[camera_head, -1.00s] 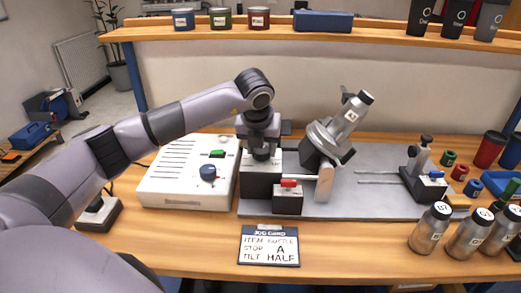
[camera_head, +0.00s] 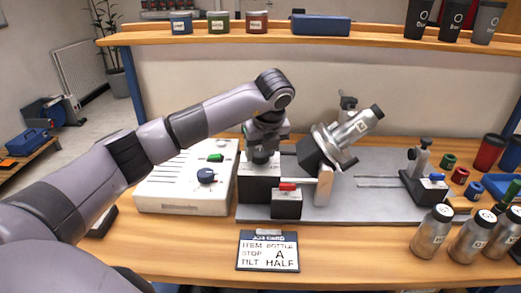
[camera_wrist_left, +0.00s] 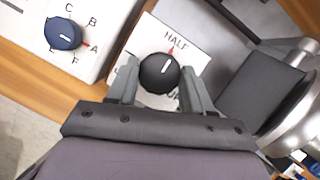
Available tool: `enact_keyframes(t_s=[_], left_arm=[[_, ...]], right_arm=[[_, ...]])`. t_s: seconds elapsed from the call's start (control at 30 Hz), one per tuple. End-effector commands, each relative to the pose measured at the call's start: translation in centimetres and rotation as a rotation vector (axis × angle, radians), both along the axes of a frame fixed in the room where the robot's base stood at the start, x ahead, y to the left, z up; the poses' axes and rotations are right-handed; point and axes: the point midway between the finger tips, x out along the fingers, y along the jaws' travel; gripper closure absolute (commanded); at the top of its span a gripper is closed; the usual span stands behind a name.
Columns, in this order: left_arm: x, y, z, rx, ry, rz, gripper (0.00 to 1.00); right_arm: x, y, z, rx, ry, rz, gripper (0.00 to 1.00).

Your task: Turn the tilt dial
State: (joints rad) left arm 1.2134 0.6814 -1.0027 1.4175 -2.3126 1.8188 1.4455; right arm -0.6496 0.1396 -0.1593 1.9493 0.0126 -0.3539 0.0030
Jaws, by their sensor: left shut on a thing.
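The tilt dial is a round black knob (camera_wrist_left: 159,73) with a white pointer line, on a white plate in the left wrist view. Its line points up and slightly right, towards the red mark by the word HALF. My left gripper (camera_wrist_left: 160,82) is shut on this knob, one finger on each side. In the head view my left gripper (camera_head: 262,157) reaches down onto the dark block left of the tilting holder (camera_head: 318,150) and hides the dial. The holder carries a metal bottle (camera_head: 354,130), leaning up to the right. My right gripper is not in view.
A white control box (camera_head: 165,190) with a blue dial (camera_head: 206,176) stands left; that dial's pointer is towards A. A red-switched block (camera_head: 287,204) stands close in front. The job card (camera_head: 268,251) reads bottle, A, half. Loose bottles (camera_head: 431,232) stand right.

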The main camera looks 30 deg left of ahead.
Motion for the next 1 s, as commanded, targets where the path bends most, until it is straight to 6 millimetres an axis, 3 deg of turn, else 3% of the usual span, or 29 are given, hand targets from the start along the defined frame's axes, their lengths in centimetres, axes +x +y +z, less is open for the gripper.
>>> enact_keyframes(t_s=[0.33, 0.37, 0.4, 0.77, 1.0], left_arm=[[0.0, 0.0, 0.1, -0.001, -0.001, 0.001, 0.80], [0.0, 0.0, 0.1, -0.001, -0.001, 0.001, 0.40], [0.0, 0.0, 0.1, -0.001, -0.001, 0.001, 0.27], [-0.1, -0.2, 0.4, -0.001, -0.002, 0.000, 0.26], [-0.8, -1.3, 3.8, -0.001, -0.005, -0.002, 0.26]], right_arm=[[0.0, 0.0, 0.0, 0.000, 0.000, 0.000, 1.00], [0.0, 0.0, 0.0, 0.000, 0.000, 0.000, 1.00], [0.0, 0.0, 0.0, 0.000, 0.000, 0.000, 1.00], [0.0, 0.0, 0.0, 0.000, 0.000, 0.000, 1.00], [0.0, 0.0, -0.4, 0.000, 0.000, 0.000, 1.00]])
